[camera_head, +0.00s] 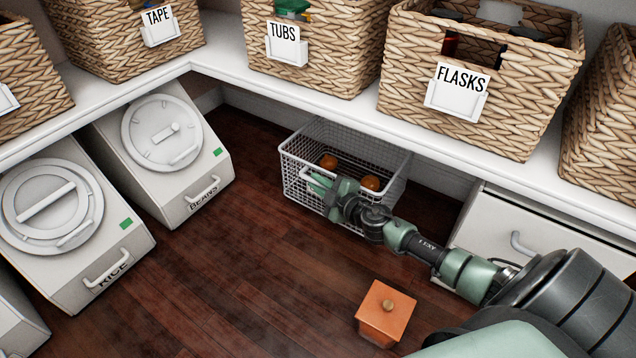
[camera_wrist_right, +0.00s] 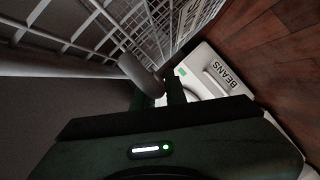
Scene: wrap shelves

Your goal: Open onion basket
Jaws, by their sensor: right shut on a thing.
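The white wire onion basket (camera_head: 318,133) stands on the dark wood floor under the shelf, with its front out past the shelf edge. Brown onions (camera_head: 328,161) lie inside it. My right gripper (camera_head: 320,183) is at the front of the basket, shut on its handle. In the right wrist view, the grey basket handle (camera_wrist_right: 140,74) runs between the fingers (camera_wrist_right: 166,92), with the wire wall (camera_wrist_right: 165,25) beside it. The gripper hides part of the basket front in the head view. My left gripper is not in view.
The BEANS bin (camera_head: 160,150) and RICE bin (camera_head: 65,225) stand at left. A white drawer unit (camera_head: 500,225) is right of the basket. An orange lidded box (camera_head: 385,312) sits on the floor in front. Wicker baskets, including FLASKS (camera_head: 530,90), line the shelf. Middle floor is clear.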

